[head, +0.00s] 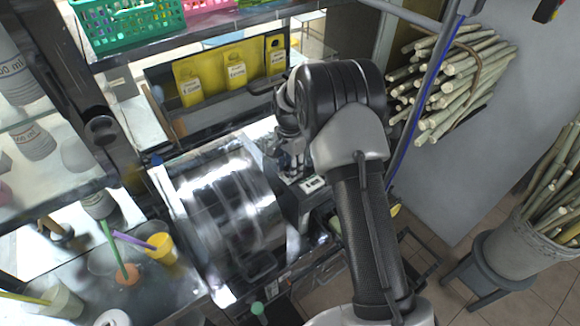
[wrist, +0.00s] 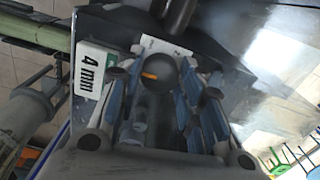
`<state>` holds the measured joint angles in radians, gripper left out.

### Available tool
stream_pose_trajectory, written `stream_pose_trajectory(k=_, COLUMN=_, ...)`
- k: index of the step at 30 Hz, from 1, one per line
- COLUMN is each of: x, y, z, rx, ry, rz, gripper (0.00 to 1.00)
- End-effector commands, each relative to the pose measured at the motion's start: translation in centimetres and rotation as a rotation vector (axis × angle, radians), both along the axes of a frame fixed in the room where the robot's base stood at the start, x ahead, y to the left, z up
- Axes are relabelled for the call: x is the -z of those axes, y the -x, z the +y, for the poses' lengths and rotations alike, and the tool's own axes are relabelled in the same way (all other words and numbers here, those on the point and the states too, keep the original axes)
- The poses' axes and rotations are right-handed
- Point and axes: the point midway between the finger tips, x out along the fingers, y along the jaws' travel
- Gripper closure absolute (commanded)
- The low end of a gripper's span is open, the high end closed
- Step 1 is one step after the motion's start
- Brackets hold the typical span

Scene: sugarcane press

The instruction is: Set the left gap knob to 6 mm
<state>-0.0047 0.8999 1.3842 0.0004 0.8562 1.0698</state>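The gap knob (wrist: 159,74) is dark and round with an orange pointer mark, seen in the wrist view. The mark lies roughly sideways, pointing toward the left. A white "4 mm" label (wrist: 91,72) is left of the knob, its text turned on its side. Another white label (wrist: 160,46) behind the knob is partly hidden and unreadable. My gripper (wrist: 157,92) has its blue-padded fingers apart, one on each side of the knob; I cannot tell whether they touch it. In the head view my gripper (head: 293,165) is at the press's right side, and the knob is hidden.
The shiny metal press housing (head: 235,205) is left of my gripper. A shelf with yellow packets (head: 236,70) stands behind it. Cups with straws (head: 160,248) are on the left counter.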

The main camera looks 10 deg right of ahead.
Motion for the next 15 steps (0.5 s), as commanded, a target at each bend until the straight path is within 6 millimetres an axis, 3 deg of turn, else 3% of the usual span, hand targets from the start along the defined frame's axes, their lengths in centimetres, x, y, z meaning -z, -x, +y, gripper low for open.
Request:
stream_pose_trajectory(k=11, x=0.0, y=0.0, z=0.0, rx=-0.003, ry=0.000, rz=0.001, gripper=0.58)
stream_pose_trajectory(k=15, x=-1.1, y=-0.1, z=0.0, rx=-0.003, ry=0.000, rz=-0.002, gripper=0.58)
